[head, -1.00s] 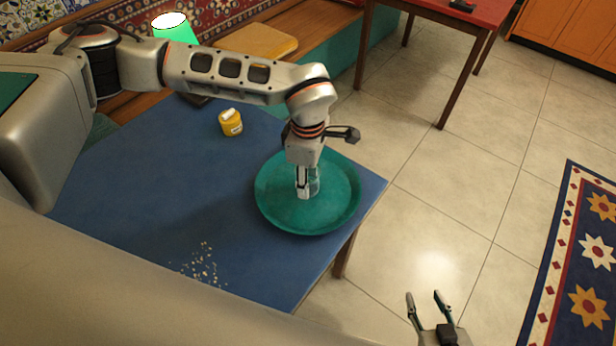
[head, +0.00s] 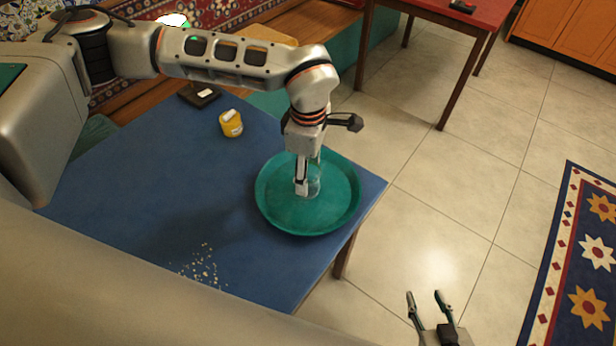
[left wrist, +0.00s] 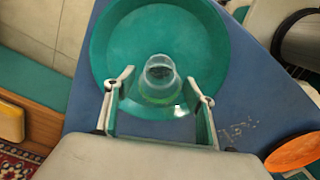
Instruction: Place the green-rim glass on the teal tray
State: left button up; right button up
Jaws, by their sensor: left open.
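The teal tray (head: 335,209) lies on the blue table near its right corner. The clear glass (head: 315,182) stands upright on the tray, partly hidden behind my left gripper (head: 302,188) in the head view. In the left wrist view the glass (left wrist: 158,78) shows a green tint low down. It stands between and just beyond the open fingers of my left gripper (left wrist: 160,92), on the tray (left wrist: 205,45). The fingers look apart from the glass. My right gripper (head: 425,302) is open and empty, over the floor at the lower right.
A yellow jar (head: 231,124) and a dark object with a white label (head: 199,94) stand on the blue table (head: 130,190). Pale crumbs (head: 204,265) lie near its front. A red table (head: 470,12) stands behind. The table's middle is clear.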

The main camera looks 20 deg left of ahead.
pick_arm(q)
notch_tip(320, 180, up, 9)
jog(key=shift+f, duration=0.15)
dwell(0.6)
